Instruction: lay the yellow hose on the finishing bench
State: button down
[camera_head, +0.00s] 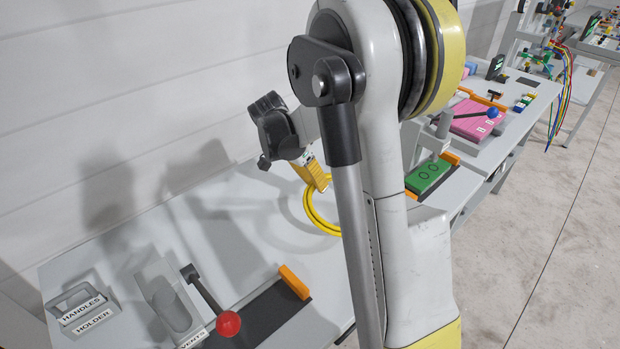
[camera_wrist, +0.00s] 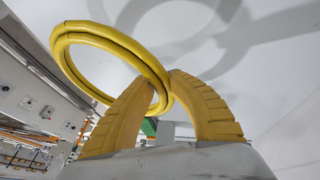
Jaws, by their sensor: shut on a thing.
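The yellow hose (camera_head: 309,210) is a round coil hanging below my gripper in the head view, partly hidden behind my arm. In the wrist view the coiled hose (camera_wrist: 97,33) passes between my fingertips. My gripper (camera_head: 322,184) has yellow ribbed fingers and is shut on the coil's edge; its fingers also show in the wrist view (camera_wrist: 163,84). The hose appears over a light grey bench (camera_head: 120,250); whether it touches the top is unclear. No label shows which bench is the finishing bench.
On the near bench are a HANDLES HOLDER (camera_head: 84,308), a grey vents holder (camera_head: 168,305), a lever with a red ball (camera_head: 228,323) and an orange stop (camera_head: 294,281). A green block (camera_head: 428,176) and pink stack (camera_head: 478,122) lie farther right. Bare benchtop surrounds the gripper's shadow.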

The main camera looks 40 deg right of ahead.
aim_at(319, 209)
jog(key=shift+s+a+f+b, duration=0.1)
jog(key=shift+a+f+b, duration=0.05)
jog(key=shift+f+b, duration=0.65)
notch_tip(319, 209, down, 7)
jog(key=b, duration=0.4)
jog(key=shift+r, duration=0.2)
jog(key=c, duration=1.4)
grip_release()
jog(key=shift+r, duration=0.1)
